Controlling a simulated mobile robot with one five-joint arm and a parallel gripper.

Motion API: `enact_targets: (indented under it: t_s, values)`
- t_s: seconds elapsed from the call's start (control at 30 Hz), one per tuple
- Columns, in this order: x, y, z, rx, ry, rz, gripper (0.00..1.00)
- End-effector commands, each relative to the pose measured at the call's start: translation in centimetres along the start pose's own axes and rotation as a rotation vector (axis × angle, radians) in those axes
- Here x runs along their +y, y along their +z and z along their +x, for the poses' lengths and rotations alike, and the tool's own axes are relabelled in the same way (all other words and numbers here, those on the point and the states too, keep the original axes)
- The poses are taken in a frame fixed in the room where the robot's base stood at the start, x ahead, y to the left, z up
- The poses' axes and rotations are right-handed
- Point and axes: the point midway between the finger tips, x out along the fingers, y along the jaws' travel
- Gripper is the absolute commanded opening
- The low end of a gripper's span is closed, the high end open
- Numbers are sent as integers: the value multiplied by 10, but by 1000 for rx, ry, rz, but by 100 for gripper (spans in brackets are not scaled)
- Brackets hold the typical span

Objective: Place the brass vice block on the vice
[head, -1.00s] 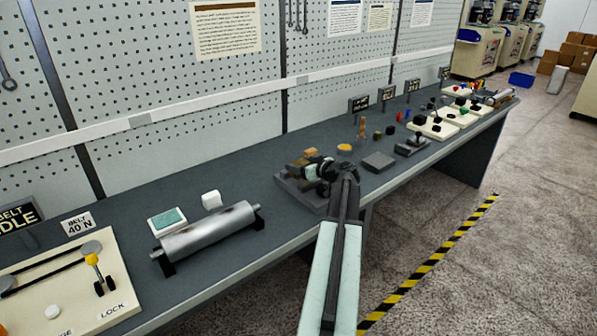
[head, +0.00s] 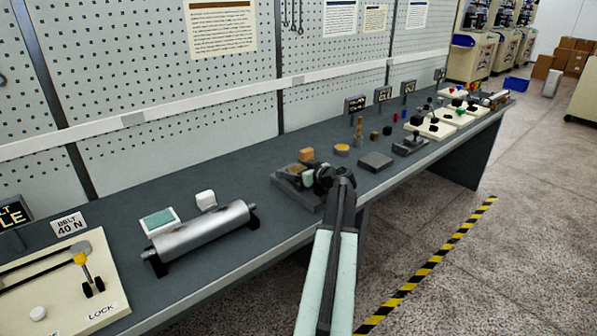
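The vice (head: 284,183) is a dark grey block-like fixture on the bench in the middle of the head view. A brownish, brass-coloured piece (head: 294,169) shows on top of it, just left of my gripper. It looks like the brass vice block, but it is small and partly covered. My gripper (head: 314,178) is at the right side of the vice, very close to that piece. Its dark wrist hides part of the vice. The fingers are too small and overlapped to show whether they are open or shut, or whether they touch the block.
An orange-tan block (head: 306,154) is behind the vice. A yellow round dish (head: 342,149) and a flat grey plate (head: 375,161) lie to the right. A metal roller (head: 203,230) lies to the left. Pegboard backs the bench; floor in front is open.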

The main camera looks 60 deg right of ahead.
Motion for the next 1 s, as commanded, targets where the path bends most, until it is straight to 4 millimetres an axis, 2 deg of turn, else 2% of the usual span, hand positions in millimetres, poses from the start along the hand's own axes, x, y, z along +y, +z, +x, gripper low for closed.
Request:
enact_targets:
  t_s: [0.23,0.37,0.6,0.7,0.83,1.0]
  values:
    - [1,-6,-2,0,1,0,85]
    - [0,-5,-27,0,3,2,85]
    - [-1,-6,-88,0,4,2,85]
    - [0,-5,-106,0,3,1,85]
    - [1,-4,-120,0,3,1,85]
    - [1,-2,-123,0,2,1,85]
